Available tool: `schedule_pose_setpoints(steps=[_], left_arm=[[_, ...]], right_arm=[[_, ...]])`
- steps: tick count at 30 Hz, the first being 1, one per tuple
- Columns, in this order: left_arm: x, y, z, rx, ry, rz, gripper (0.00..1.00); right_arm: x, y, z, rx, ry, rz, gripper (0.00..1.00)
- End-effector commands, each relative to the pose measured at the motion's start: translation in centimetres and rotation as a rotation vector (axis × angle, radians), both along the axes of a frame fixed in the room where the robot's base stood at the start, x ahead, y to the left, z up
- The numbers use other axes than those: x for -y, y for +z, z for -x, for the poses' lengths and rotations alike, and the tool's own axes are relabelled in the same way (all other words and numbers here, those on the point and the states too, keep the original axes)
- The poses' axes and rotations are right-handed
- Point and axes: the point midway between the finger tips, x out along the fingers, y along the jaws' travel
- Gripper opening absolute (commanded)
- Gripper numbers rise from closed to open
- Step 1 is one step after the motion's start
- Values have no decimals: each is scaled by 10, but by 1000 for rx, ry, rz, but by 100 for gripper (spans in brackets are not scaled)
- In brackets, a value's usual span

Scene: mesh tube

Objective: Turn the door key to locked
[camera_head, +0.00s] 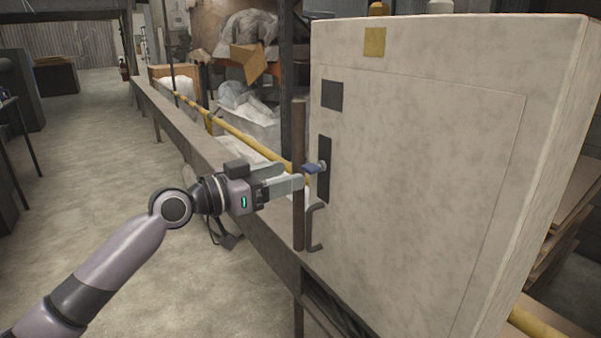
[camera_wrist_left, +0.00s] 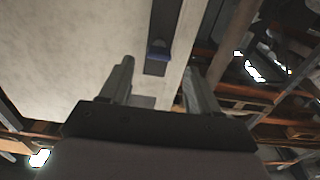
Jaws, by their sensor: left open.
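A small blue key (camera_head: 311,168) sticks out of a dark lock plate (camera_head: 324,184) near the left edge of a pale cabinet door (camera_head: 430,170). My left gripper (camera_head: 290,176) is open, just left of the key and apart from it in the head view. In the left wrist view the blue key (camera_wrist_left: 158,47) shows beyond and between the two fingers of my left gripper (camera_wrist_left: 160,78). Nothing is between the fingers at their tips. The key's exact turn angle is hard to tell. My right gripper is not in view.
A curved dark handle (camera_head: 314,228) sits on the door below the lock plate. An upright brown post (camera_head: 299,200) stands at the cabinet's left edge, close to my left fingers. A long rail (camera_head: 200,150) runs behind my arm. The floor at left is open.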

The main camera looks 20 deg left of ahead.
Motion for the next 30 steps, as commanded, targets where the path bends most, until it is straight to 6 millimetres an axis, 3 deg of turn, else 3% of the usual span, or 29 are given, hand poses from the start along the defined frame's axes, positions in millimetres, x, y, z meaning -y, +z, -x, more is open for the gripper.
schedule_pose_setpoints(steps=[13,26,28,30], left_arm=[[36,1,-45,0,0,2,62],[42,-1,-52,-1,0,-1,62],[42,-1,-52,-1,0,-1,45],[42,-1,-52,-1,0,-1,23]], right_arm=[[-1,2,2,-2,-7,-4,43],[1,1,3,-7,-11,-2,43],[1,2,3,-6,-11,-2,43],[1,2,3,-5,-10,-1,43]])
